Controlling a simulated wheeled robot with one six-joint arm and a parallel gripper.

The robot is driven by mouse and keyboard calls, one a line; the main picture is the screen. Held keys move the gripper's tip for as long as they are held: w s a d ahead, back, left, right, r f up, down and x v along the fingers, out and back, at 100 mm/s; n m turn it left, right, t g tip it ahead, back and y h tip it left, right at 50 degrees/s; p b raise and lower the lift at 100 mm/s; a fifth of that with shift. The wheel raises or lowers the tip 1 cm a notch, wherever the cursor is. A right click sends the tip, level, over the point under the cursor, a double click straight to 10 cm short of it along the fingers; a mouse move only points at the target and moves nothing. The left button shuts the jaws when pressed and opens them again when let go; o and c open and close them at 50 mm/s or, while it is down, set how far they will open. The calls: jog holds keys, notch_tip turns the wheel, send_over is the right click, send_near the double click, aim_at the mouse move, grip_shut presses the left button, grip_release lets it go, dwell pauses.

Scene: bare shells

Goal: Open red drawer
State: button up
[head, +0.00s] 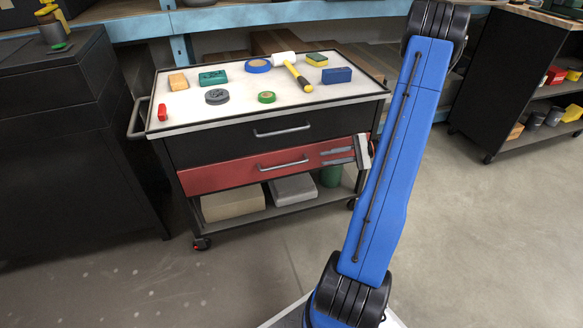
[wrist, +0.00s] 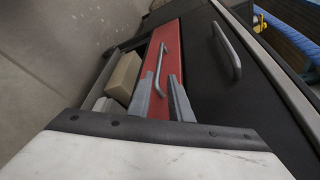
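The red drawer (head: 225,175) is the lower drawer of a black tool cart and looks closed. Its grey bar handle (head: 283,164) is on the front. In the wrist view the red drawer (wrist: 171,41) and its handle (wrist: 159,70) stand ahead of the fingers. My gripper (head: 322,157) is in front of the red drawer, right of the handle, its two fingers pointing left. In the wrist view my gripper (wrist: 166,82) has its fingers apart with a gap between them. One finger seems to overlap the handle's lower end; I cannot tell whether they touch.
The black upper drawer (head: 240,138) has its own handle. The cart top (head: 235,90) holds a mallet, tape rolls and small blocks. Boxes (head: 232,203) lie on the shelf below. A black cabinet (head: 60,150) stands left. The floor (head: 470,240) at right is clear.

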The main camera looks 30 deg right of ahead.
aim_at(291, 164)
jog(key=shift+t, duration=0.3)
jog(key=x, duration=1.1)
jog(key=f+x, duration=0.1)
jog(key=x, duration=0.4)
jog(key=shift+w+f, duration=0.15)
jog(key=shift+w, duration=0.05)
grip_shut()
